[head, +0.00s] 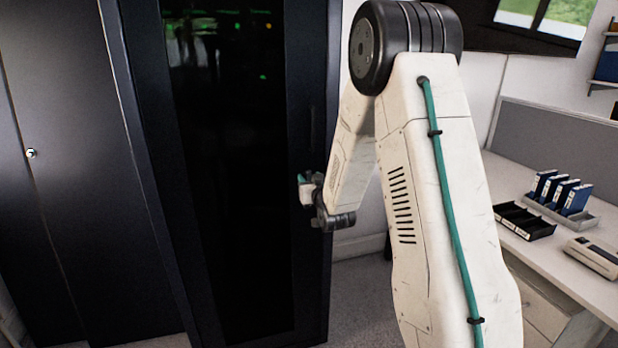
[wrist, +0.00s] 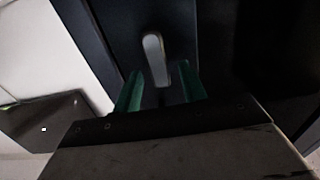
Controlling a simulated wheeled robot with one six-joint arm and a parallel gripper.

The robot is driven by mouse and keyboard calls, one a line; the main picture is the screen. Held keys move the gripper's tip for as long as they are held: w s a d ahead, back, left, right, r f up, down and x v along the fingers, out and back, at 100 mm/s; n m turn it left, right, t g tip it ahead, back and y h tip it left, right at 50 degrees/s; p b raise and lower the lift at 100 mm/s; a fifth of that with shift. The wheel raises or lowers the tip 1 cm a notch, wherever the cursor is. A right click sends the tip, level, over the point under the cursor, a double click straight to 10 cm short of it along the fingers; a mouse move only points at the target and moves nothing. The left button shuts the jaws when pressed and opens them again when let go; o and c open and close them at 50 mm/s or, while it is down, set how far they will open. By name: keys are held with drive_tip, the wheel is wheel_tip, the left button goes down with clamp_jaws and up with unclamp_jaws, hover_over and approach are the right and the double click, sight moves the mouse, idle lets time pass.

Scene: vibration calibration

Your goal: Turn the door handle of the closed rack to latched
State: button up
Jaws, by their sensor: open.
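The closed rack (head: 306,60) is a tall black cabinet with a dark glass door (head: 235,180) in the head view. Small green and red lights show through the glass. My gripper (head: 304,188) is at the right edge of the door, about mid-height. In the wrist view my gripper (wrist: 160,88) has its two green fingers apart. The grey door handle (wrist: 155,58) shows between and just beyond the fingertips, on the dark door frame. I cannot tell whether the fingers touch it. In the head view the handle is not clearly visible behind my gripper.
A dark cabinet with a round lock (head: 31,153) stands left of the rack. A white desk (head: 560,262) at right holds blue binders (head: 563,192), a black tray (head: 524,221) and a grey device (head: 594,256). Some floor shows between rack and desk.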

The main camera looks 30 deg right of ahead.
drive_tip(key=shift+x, duration=1.05)
clamp_jaws()
drive_tip(key=shift+a+n, duration=0.1)
drive_tip(key=shift+n, duration=0.3)
drive_tip(key=n, duration=0.3)
drive_tip(key=shift+a+n, duration=0.3)
drive_tip(key=shift+n, duration=0.1)
drive_tip(key=n, duration=0.4)
drive_tip(key=shift+w+a+f, duration=0.15)
drive_tip(key=shift+a+f, duration=0.1)
drive_tip(key=shift+a+f+n, duration=0.1)
drive_tip(key=shift+f+n, duration=0.1)
drive_tip(key=shift+n, duration=1.3)
drive_tip(key=shift+a+f+n, duration=0.1)
drive_tip(key=shift+f+n, duration=0.1)
drive_tip(key=shift+n, duration=1.3)
drive_tip(key=shift+a+f+n, duration=0.1)
drive_tip(key=shift+f+n, duration=0.1)
drive_tip(key=shift+n, duration=1.3)
